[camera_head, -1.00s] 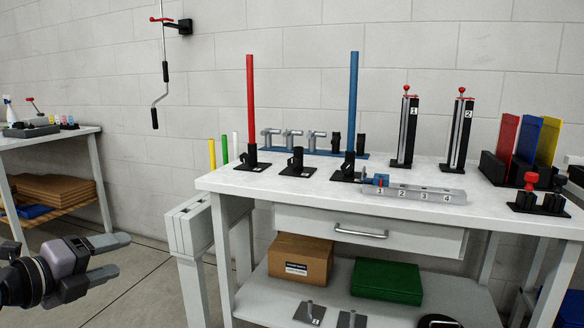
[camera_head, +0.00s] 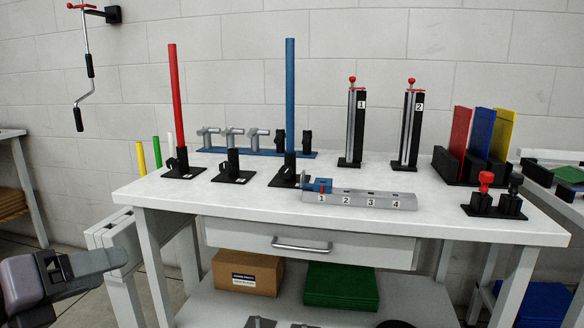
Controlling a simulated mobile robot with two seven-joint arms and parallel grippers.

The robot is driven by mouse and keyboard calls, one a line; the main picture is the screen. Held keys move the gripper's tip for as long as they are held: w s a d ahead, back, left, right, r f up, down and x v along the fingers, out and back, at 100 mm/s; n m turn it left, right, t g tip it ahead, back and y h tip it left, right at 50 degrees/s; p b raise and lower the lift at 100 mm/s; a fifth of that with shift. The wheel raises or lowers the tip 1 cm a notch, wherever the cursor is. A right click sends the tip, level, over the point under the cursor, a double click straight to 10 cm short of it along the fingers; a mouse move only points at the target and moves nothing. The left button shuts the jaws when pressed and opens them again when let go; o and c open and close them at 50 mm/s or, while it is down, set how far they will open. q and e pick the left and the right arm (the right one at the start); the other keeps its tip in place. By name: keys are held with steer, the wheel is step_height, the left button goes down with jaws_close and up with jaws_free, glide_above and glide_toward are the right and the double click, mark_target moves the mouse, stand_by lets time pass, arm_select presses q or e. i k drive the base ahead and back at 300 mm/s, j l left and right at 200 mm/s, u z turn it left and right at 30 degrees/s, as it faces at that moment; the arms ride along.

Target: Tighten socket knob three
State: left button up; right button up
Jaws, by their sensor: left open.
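Three black sockets stand in a row on the white workbench (camera_head: 240,211). The left socket (camera_head: 182,168) holds an upright red rod (camera_head: 175,100). The middle socket (camera_head: 233,170) has no rod. The right socket (camera_head: 288,176) holds an upright blue rod (camera_head: 290,95). Small dark knobs on the sockets are hard to make out, and I see no readable number three on them. My left gripper (camera_head: 104,270) is open and empty at the lower left, short of the bench and apart from the sockets. My right gripper is not in view.
A grey block numbered 1 to 4 (camera_head: 358,199) with a blue piece (camera_head: 318,185) lies right of the sockets. Behind them is a blue rack of grey fittings (camera_head: 232,136). Numbered posts (camera_head: 355,125) stand farther right. The bench's front left top is clear.

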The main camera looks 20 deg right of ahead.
mark_target(286, 172)
steer(key=i+l, duration=0.25)
steer(key=l, duration=0.2)
steer(key=i+l, duration=0.25)
steer(key=l, duration=0.15)
steer(key=i+l, duration=0.25)
steer(key=l, duration=0.2)
steer(key=i+l, duration=0.25)
steer(key=l, duration=0.15)
